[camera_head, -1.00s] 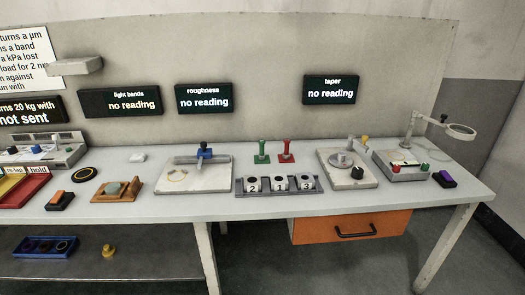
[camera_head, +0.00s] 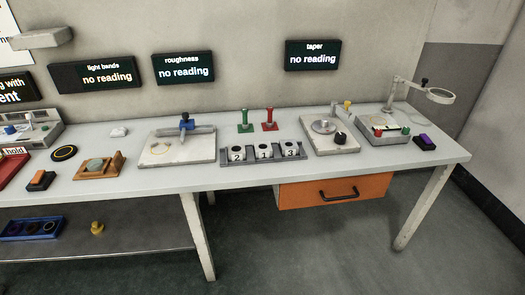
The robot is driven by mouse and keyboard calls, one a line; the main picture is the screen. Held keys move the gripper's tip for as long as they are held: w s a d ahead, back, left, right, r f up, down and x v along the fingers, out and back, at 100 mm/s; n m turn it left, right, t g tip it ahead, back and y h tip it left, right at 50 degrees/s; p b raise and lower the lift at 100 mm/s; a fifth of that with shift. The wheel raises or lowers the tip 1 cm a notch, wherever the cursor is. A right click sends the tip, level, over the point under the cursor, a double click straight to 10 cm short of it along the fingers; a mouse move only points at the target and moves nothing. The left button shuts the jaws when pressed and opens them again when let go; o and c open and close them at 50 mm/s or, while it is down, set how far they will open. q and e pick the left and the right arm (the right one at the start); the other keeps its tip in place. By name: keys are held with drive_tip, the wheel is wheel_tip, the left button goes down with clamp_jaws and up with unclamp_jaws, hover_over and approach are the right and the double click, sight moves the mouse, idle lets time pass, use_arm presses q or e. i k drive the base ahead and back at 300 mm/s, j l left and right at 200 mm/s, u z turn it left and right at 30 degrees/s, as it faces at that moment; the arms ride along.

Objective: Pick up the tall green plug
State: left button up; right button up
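A tall green plug (camera_head: 245,121) stands upright on a small green base near the back of the bench, at the middle of the head view. A red plug (camera_head: 270,119) of similar shape stands just to its right. Neither of my grippers shows in the view, so nothing is seen touching the green plug.
A rack with cups numbered 2, 1 and 3 (camera_head: 263,151) stands in front of the plugs. A plate with a blue-topped device (camera_head: 178,149) is to the left, a plate with a round stage (camera_head: 331,137) to the right. An orange drawer (camera_head: 333,192) hangs below the bench.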

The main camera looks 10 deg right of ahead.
sight(245, 125)
drive_tip(key=i+l+u, duration=0.1)
drive_tip(key=u, duration=0.25)
drive_tip(key=i+l+u, duration=0.35)
drive_tip(key=k+j, duration=0.1)
